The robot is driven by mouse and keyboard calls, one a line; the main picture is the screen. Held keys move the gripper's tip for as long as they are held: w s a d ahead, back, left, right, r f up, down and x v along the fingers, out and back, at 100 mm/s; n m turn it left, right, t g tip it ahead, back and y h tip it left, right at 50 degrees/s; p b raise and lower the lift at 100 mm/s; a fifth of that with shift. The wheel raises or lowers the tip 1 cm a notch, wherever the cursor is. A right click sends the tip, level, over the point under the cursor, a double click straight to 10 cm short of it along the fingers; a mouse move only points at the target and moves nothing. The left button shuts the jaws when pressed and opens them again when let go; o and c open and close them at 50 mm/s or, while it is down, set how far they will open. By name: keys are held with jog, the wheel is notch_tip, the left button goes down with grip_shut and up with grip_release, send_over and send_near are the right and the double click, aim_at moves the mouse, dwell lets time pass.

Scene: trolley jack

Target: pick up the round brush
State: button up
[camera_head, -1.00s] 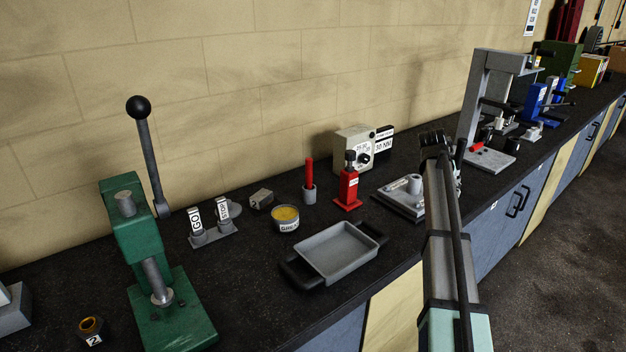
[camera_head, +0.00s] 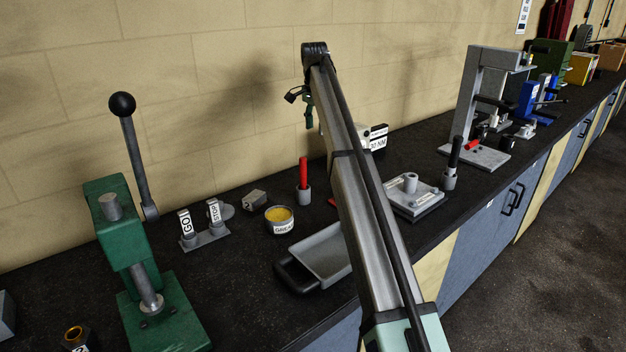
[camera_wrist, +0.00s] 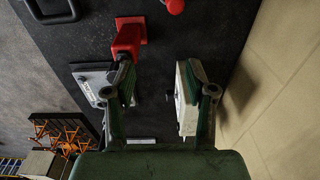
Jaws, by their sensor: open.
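Two upright handles stand in small grey cups: a red one (camera_head: 303,173) beside the grease tin, and a black one (camera_head: 454,158) at the bench's front edge. I cannot tell which is the round brush, as no bristles show. My gripper (camera_head: 308,118) is raised near the wall, above the bench, and partly hidden by my arm. In the wrist view my gripper (camera_wrist: 160,82) is open and empty, its fingers well apart. A rounded red end (camera_wrist: 175,5), likely the red handle, shows at that view's top edge, beyond the fingers.
A grease tin (camera_head: 280,218), a grey tray (camera_head: 318,254) and a green press (camera_head: 140,270) are on the left. A red jack (camera_wrist: 128,36) and a white box (camera_wrist: 188,105) lie below my fingers. A grey plate (camera_head: 415,198) is right of my arm.

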aim_at(303, 158)
jog(key=a+r, duration=0.2)
jog(key=a, duration=0.3)
jog(key=shift+g, duration=0.3)
jog(key=f, duration=0.4)
jog(key=f+p, duration=0.1)
jog(key=f, duration=0.3)
jog(key=f+p, duration=0.1)
jog(key=f, duration=0.3)
jog(key=shift+s+d, duration=0.15)
jog(key=shift+d, duration=0.1)
jog(key=shift+s+f+p, duration=0.15)
jog(key=shift+f+p, duration=0.45)
jog(key=shift+f, duration=0.15)
jog(key=shift+f+p, duration=0.7)
jog(key=shift+f, duration=1.25)
grip_shut()
